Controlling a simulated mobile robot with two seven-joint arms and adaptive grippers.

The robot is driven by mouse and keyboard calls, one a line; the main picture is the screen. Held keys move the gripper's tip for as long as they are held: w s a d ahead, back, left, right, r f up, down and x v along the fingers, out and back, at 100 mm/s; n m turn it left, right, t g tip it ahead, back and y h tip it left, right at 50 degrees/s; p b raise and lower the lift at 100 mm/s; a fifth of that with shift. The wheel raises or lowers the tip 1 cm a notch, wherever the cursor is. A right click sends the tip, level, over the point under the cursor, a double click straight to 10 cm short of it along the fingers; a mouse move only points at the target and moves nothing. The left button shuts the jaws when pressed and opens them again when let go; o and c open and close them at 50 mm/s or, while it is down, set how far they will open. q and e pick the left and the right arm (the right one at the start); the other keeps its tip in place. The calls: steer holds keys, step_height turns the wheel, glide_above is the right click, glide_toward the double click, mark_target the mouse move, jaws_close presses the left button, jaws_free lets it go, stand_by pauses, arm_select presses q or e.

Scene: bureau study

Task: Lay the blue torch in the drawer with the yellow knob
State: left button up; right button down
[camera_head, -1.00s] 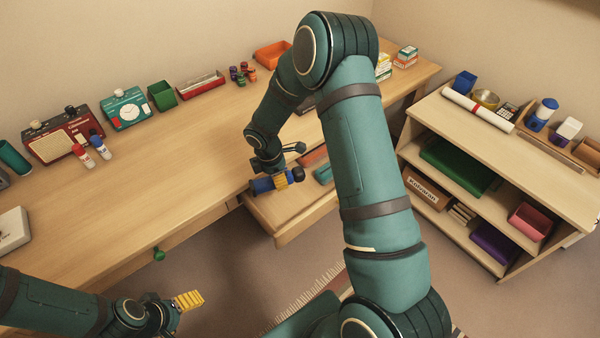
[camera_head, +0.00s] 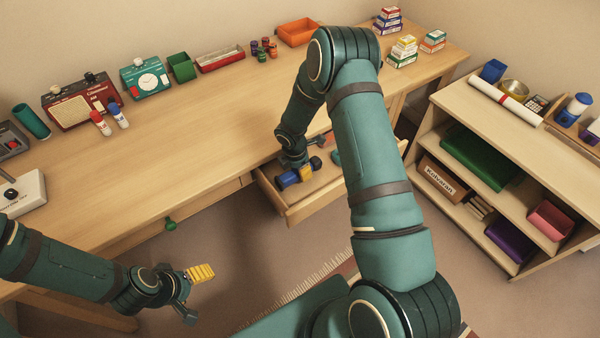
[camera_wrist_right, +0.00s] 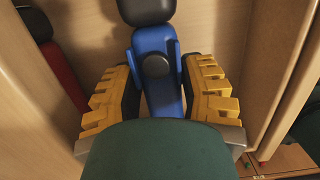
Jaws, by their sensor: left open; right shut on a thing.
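The blue torch (camera_head: 288,180) has a black head and is held in my right gripper (camera_head: 297,174), inside or just over the open drawer (camera_head: 318,200) at the desk's right part. In the right wrist view the torch (camera_wrist_right: 155,62) lies between the yellow finger pads of my right gripper (camera_wrist_right: 160,95), with drawer walls on both sides. I cannot tell whether it touches the drawer floor. No yellow knob shows; my right arm covers part of the drawer. My left gripper (camera_head: 195,292) is open and empty, in front of the desk at the lower left.
A green knob (camera_head: 170,224) marks a shut drawer to the left. A shelf unit (camera_head: 450,110) stands at the right. The desk top (camera_head: 190,125) is clear in the middle.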

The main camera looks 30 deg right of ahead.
steer(key=shift+f, duration=0.85)
steer(key=shift+f, duration=0.2)
steer(key=c, duration=0.5)
jaws_free()
steer(key=shift+r, duration=0.1)
